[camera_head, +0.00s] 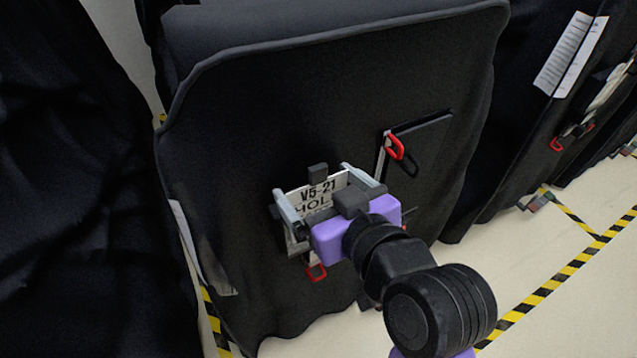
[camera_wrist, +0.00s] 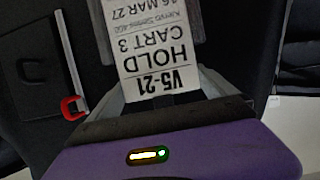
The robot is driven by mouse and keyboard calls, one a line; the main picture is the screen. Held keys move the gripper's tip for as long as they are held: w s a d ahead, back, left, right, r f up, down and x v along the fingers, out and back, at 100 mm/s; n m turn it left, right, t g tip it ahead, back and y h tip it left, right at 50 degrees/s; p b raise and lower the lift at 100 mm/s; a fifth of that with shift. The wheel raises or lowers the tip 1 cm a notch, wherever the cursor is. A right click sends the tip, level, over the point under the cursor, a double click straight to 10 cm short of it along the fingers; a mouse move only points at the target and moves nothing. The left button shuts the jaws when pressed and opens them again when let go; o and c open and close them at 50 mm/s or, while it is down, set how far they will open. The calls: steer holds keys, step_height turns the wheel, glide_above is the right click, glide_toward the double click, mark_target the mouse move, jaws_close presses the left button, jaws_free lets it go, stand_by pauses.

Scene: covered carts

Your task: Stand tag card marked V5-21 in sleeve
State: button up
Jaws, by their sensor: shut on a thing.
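The white tag card (camera_head: 322,192) marked V5-21 and HOLD is at the front of the dark cart cover. In the wrist view the card (camera_wrist: 153,45) appears upside down, with CART 3 and a date also readable. My gripper (camera_head: 313,182) is shut on the card, with its grey fingers at the card's two sides. A grey edge (camera_wrist: 202,22) shows beside the card, perhaps part of the sleeve. My gripper hides much of that area, so I cannot tell whether the card is inside a sleeve.
A dark panel (camera_head: 425,142) with a red clip (camera_head: 395,146) hangs on the cover to the right. Another red clip (camera_head: 316,272) hangs below my gripper. White sheets (camera_head: 571,54) hang on the neighbouring cart. Floor with yellow-black tape (camera_head: 545,293) is clear at lower right.

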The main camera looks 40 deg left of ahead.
steer(key=shift+f, duration=0.3)
steer(key=o, duration=1)
steer(key=shift+c, duration=0.2)
steer(key=v, duration=0.7)
steer(key=shift+d, duration=0.4)
steer(key=shift+s+r, duration=0.1)
steer(key=shift+s, duration=0.05)
